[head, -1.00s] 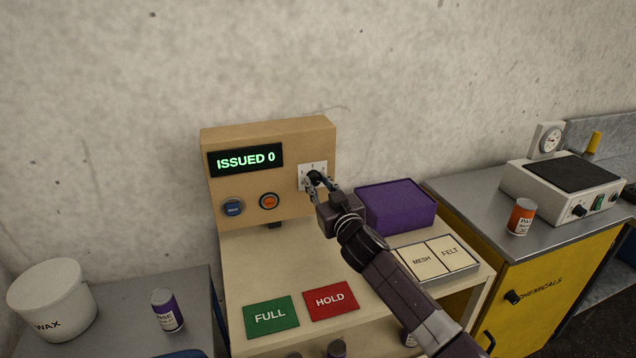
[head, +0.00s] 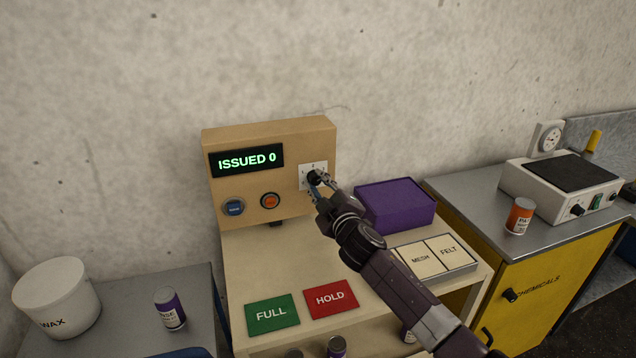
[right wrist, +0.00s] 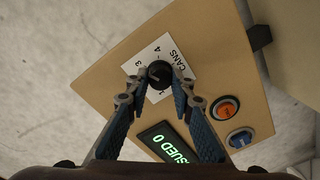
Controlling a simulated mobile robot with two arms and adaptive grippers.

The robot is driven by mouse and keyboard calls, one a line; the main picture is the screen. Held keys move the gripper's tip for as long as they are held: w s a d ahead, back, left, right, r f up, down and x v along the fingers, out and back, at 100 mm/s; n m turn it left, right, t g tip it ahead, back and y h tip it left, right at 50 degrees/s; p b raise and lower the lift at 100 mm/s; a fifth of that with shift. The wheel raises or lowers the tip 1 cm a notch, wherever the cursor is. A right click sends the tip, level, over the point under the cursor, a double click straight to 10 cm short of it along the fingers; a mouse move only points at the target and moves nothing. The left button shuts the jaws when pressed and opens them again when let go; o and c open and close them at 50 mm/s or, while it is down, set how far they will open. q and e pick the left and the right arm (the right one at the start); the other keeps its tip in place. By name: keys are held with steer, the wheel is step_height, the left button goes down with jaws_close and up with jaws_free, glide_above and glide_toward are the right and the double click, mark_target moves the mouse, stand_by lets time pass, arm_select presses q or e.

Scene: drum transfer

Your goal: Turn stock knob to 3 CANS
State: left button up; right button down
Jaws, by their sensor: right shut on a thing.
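The stock knob (head: 314,178) is a black knob on a white dial plate (head: 322,168) at the right of the tan panel (head: 268,132). The knob's pointer direction is too small to tell. My right gripper (head: 318,186) is shut on the knob, with one finger on each side. The display (head: 246,160) reads ISSUED 0. My left gripper is not in view.
Blue (head: 233,207) and orange (head: 270,201) buttons sit below the display. A purple box (head: 395,204) stands right of the panel. Green FULL (head: 271,315) and red HOLD (head: 331,299) pads lie in front. A white wax tub (head: 56,297) stands at the left.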

steer(key=shift+n, duration=0.3)
stand_by(0.4)
steer(key=c, duration=1.7)
jaws_free()
steer(key=shift+w, duration=0.1)
steer(key=shift+o, duration=0.2)
steer(key=v, duration=1.2)
